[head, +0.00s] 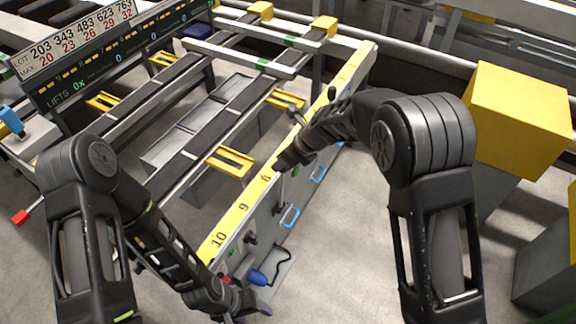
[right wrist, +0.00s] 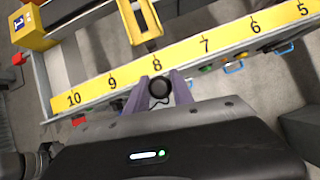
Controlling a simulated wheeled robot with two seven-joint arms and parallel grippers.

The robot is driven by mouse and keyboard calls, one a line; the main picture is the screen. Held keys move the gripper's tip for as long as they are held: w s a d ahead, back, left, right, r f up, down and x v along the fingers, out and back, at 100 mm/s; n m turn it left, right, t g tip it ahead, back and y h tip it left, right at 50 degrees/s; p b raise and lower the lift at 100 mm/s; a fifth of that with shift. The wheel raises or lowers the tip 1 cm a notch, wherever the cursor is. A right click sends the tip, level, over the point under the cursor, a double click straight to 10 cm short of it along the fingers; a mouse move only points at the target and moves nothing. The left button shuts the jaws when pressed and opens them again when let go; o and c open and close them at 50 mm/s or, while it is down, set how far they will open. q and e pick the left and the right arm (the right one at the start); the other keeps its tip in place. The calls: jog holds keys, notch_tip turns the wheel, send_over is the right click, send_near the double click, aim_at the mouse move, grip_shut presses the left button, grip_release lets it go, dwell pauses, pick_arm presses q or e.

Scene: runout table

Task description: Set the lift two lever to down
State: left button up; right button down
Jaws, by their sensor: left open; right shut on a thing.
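A black ball knob (right wrist: 157,90), which looks like a lever's end, sits between the purple fingers of my right gripper (right wrist: 158,88) in the right wrist view, by the 8 on the yellow scale. My right gripper is shut on it. No label shows which lift it belongs to, and its up or down setting cannot be told. In the head view my right gripper (head: 283,164) is at the yellow rail's near side, mostly hidden by its own arm. My left gripper (head: 246,308) is open and low, near the panel's bottom end.
The yellow numbered rail (head: 230,227) tops a grey panel with other black knobs (head: 251,238) and blue handles (head: 290,217). A blue tool (head: 257,278) with a black cord lies on a low shelf. A yellow-topped box (head: 520,105) stands right. A display board (head: 110,55) stands back left.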

jog(key=shift+w+a+r, duration=0.1)
jog(key=shift+w+a, duration=0.2)
jog(key=shift+a, duration=0.2)
jog(key=c, duration=1.1)
grip_release()
jog(key=v, duration=0.7)
jog(key=shift+r+b, duration=0.3)
jog(key=shift+s, duration=0.1)
